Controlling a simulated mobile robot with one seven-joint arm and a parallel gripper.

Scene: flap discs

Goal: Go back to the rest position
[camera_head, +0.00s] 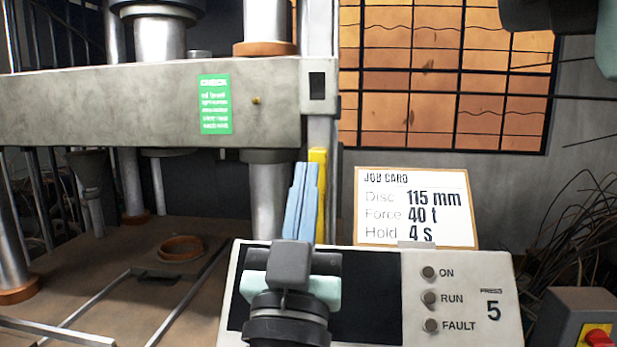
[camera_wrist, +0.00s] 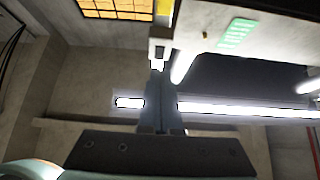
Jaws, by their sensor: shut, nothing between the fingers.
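My gripper (camera_head: 304,195) stands upright in front of the control panel in the head view, with its two light-blue fingers together and nothing between them. In the wrist view the shut fingers (camera_wrist: 160,98) point up the picture toward the pale column of the press. The control panel (camera_head: 386,297) is partly hidden behind my wrist. It has ON, RUN and FAULT lamps, all dark, and the number 5. A job card (camera_head: 416,207) above it reads disc 115 mm, force 40 t, hold 4 s.
The press's grey crossbeam (camera_head: 130,100) with a green CHECK label (camera_head: 214,104) spans the left. An orange-brown ring (camera_head: 181,248) lies on the press bed. A red button on a yellow plate (camera_head: 597,336) is at lower right. Tangled wires (camera_head: 575,225) hang at the right.

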